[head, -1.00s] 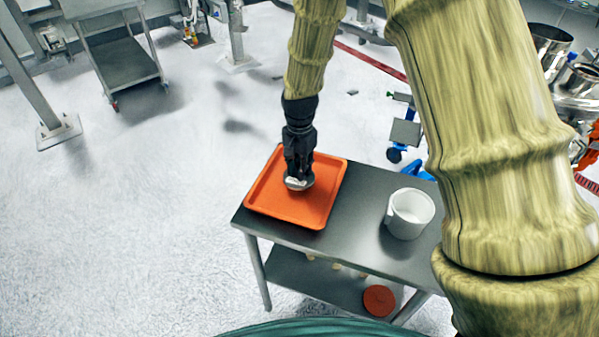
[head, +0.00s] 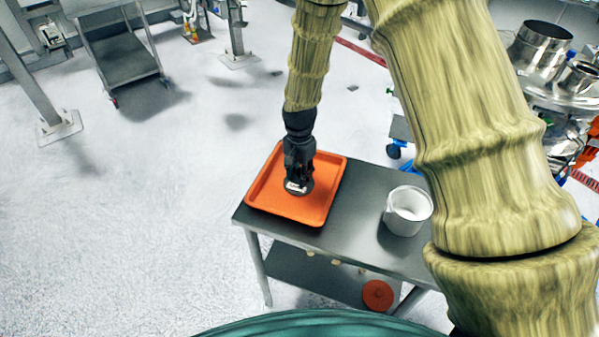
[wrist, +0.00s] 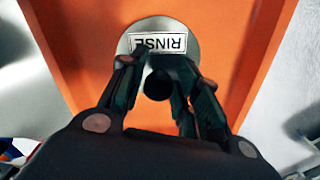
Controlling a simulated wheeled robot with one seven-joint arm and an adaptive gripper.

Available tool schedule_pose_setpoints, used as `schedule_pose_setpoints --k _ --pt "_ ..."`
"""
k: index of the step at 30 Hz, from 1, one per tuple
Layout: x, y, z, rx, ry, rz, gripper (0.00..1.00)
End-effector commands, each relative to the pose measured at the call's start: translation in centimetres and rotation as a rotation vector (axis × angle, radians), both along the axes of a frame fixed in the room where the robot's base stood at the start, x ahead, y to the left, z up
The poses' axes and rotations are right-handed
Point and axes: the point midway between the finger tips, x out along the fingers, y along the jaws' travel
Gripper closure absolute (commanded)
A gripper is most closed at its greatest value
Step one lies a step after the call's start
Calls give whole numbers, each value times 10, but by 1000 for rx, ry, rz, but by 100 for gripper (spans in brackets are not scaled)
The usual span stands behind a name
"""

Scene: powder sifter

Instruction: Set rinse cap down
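The rinse cap (head: 298,187) is a round grey metal disc with a white label, at the middle of the orange tray in the head view. In the wrist view the cap (wrist: 197,46) shows its label reading RINSE upside down, and a black knob (wrist: 158,85). My gripper (head: 299,178) points down over the tray. Its fingers (wrist: 158,78) stand close on both sides of the knob and look shut on it. The cap is at or very near the tray floor; its underside is hidden, so contact is not certain.
The orange tray (head: 318,208) lies on the left end of a grey metal table (head: 352,218). A white-grey jug (head: 407,211) stands to its right. A red-orange round lid (head: 377,295) lies on the lower shelf. A cart (head: 125,62) stands far left.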

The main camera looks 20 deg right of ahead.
Motion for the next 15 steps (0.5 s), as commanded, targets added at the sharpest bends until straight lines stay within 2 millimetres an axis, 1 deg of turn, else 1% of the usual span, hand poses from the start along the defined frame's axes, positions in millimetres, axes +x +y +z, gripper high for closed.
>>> schedule_pose_setpoints --k 10,15 --pt "0 0 1 0 0 0 54" --pt "1 0 8 0 -1 0 54"
